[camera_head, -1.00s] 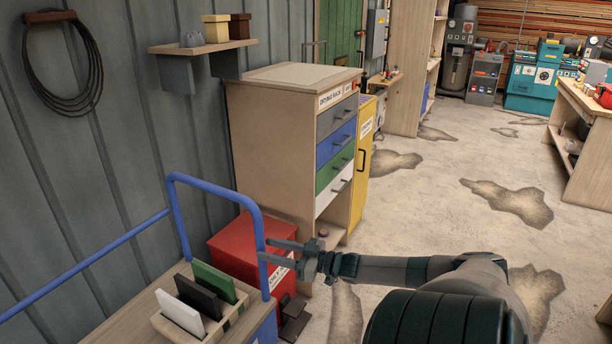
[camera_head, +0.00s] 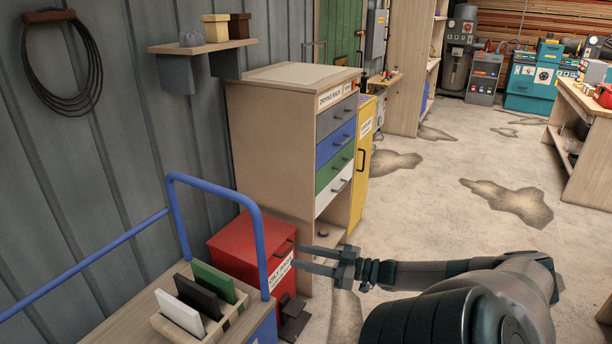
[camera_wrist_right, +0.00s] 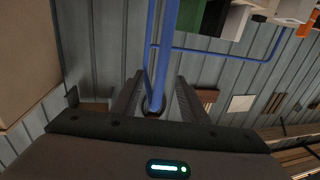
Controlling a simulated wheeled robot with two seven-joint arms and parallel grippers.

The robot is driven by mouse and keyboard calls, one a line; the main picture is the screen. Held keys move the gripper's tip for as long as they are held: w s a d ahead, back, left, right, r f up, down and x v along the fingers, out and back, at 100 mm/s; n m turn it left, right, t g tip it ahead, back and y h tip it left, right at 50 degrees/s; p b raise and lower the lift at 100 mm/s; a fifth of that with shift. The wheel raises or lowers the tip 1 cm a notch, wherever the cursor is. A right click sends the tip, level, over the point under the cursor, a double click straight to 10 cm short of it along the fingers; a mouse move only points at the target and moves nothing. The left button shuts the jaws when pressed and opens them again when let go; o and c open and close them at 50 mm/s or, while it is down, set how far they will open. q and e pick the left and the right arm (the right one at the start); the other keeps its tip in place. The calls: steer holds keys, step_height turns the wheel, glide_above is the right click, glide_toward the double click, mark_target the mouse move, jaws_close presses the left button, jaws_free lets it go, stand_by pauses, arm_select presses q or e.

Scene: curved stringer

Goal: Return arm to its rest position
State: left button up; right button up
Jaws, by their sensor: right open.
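My right gripper (camera_head: 318,262) is open and reaches in from the right in the head view, in front of the drawer cabinet and beside the red bin (camera_head: 250,250). Nothing shows between its fingers in the head view. In the right wrist view its two fingers (camera_wrist_right: 155,95) are spread apart, and the blue rail (camera_wrist_right: 165,45) appears between them at some distance. My left gripper is not in view.
A cart with a blue rail (camera_head: 263,235) and a holder with green, black and white panels (camera_head: 180,314) stands at the lower left. The drawer cabinet (camera_head: 270,140) stands behind the gripper. Open floor (camera_head: 440,205) lies to the right.

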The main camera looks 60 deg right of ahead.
stand_by(0.7)
steer(key=s+a+f+m+g+h, duration=0.1)
steer(key=s+f+h, duration=0.15)
steer(key=f, duration=0.55)
steer(key=s+f+m+g+h, duration=0.1)
steer(key=s+f, duration=0.3)
steer(key=f, duration=0.5)
steer(key=s+a+f+g+h, duration=0.1)
steer(key=s+a+f+g, duration=0.15)
steer(key=a+f, duration=0.45)
steer(key=s+a+f+g, duration=0.2)
steer(key=s+a+f, duration=0.15)
steer(key=f, duration=0.75)
steer(key=s+a+f+g, duration=0.1)
steer(key=a+f, duration=0.4)
steer(key=a, duration=0.6)
steer(key=s+a+f+n+g+y, duration=0.1)
steer(key=s+a+f+g, duration=0.1)
steer(key=a+f, duration=0.4)
steer(key=s+a+f+n+g+y, duration=0.1)
steer(key=a+f, duration=0.4)
steer(key=a, duration=1.1)
steer(key=shift+s+a+f+g, duration=0.4)
steer(key=shift+s+g, duration=0.15)
steer(key=shift+s, duration=0.6)
steer(key=shift+s, duration=0.1)
